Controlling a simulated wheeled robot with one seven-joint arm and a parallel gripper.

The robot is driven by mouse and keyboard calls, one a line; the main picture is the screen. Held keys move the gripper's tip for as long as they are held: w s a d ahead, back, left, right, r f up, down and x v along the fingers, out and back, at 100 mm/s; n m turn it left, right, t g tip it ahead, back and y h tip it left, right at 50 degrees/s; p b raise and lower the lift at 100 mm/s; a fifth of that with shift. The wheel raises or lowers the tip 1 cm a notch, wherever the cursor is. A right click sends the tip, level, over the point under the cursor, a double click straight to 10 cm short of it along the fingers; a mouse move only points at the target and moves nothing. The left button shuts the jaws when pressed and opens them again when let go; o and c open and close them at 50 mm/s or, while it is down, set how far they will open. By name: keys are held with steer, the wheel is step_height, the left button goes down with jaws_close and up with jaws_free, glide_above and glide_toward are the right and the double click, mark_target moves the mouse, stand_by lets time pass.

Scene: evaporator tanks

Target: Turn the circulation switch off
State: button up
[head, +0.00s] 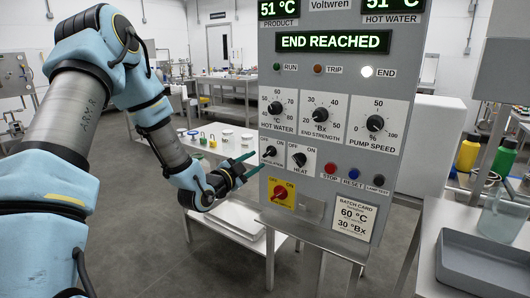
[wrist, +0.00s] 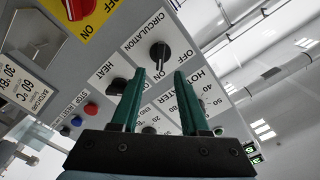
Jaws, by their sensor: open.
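The circulation switch (head: 270,152) is a black rotary knob on a white plate with OFF and ON marks, at the left edge of the grey control panel (head: 392,165). It also shows in the wrist view (wrist: 160,56), just beyond the fingertips. I cannot tell for sure which mark its pointer faces. My gripper (head: 256,161) has green fingers, spread apart and empty, in front of the panel's left edge. Part of the plate is hidden by the fingers.
The heat switch (head: 299,159) sits close on the right. A red knob on a yellow plate (head: 281,193) is below. Red, blue and black buttons (head: 354,174) lie to the right. The END lamp (head: 367,72) is lit. A grey tray (head: 485,262) stands at the lower right.

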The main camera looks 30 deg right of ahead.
mark_target(267, 154)
steer(key=p+x, duration=0.2)
steer(key=x, duration=0.4)
steer(key=shift+w+d, duration=0.1)
steer(key=shift+d, duration=0.1)
jaws_close()
stand_by(0.4)
